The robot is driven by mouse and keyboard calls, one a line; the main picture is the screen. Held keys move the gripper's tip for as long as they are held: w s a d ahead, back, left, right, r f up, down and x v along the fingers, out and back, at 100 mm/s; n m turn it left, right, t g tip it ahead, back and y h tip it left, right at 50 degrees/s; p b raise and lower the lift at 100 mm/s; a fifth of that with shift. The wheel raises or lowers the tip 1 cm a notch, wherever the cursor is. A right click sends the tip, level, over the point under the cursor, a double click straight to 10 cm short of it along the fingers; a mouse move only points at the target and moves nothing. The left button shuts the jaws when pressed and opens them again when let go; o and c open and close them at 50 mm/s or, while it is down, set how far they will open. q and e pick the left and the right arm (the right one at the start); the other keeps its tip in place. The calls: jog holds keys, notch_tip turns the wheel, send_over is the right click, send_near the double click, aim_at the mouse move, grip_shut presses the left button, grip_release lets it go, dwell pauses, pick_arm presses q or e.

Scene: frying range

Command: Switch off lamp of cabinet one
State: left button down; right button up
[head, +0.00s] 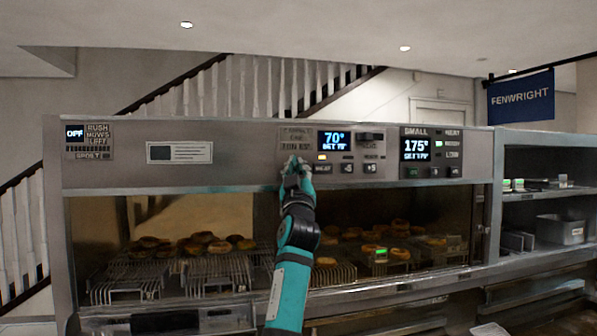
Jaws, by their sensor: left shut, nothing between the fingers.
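The metal cabinet front (240,170) carries a control panel with a partly legible label (296,134) that seems to read "cabinet one". Beside the label is a blue display (334,141) showing 70° over a smaller set value. Right of it is a dark rocker or slider (370,136). Below are small buttons, one marked like "heat" (322,169), with a small amber light (322,157) above it. My left gripper (296,163) is shut and empty, raised in front of the panel just below the label. Whether it touches the panel I cannot tell. My right gripper is not in view.
A second panel marked "small" (415,150) shows 175°. Another small panel (88,140) reads "off" at far left. Behind the front opening, racks (215,270) hold several browned round pieces. Shelves with metal bins (560,230) stand at the right.

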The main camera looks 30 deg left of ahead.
pick_arm(q)
jog(key=shift+s+d, duration=0.1)
jog(key=shift+d, duration=0.1)
jog(key=s+d+b, duration=0.1)
jog(key=s+d, duration=0.3)
jog(key=shift+d, duration=0.3)
dwell(0.3)
jog(key=shift+f, duration=0.1)
dwell(0.4)
